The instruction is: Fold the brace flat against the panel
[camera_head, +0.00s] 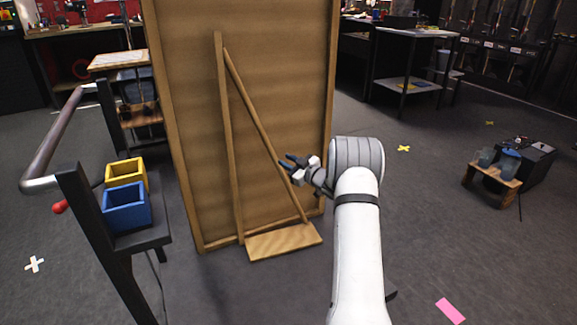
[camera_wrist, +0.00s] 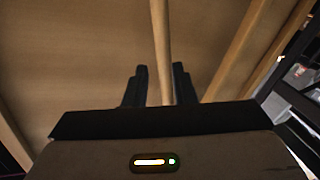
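The wooden panel (camera_head: 190,110) stands upright in the head view. The brace has an upright post (camera_head: 228,140), a sloping strut (camera_head: 258,118) from near the post's top down to the lower right, and a flat foot board (camera_head: 285,241) on the floor. It stands out from the panel. My gripper (camera_head: 287,165) is at the sloping strut, a little below its middle. In the wrist view my gripper (camera_wrist: 160,86) is open, with a wooden bar (camera_wrist: 160,45) of the brace running between the two fingers.
A dark cart with a rail (camera_head: 55,135), a yellow bin (camera_head: 126,173) and a blue bin (camera_head: 126,208) stands left of the panel. A low wooden stand (camera_head: 492,178) is at the right. Floor between my arm and that stand is clear.

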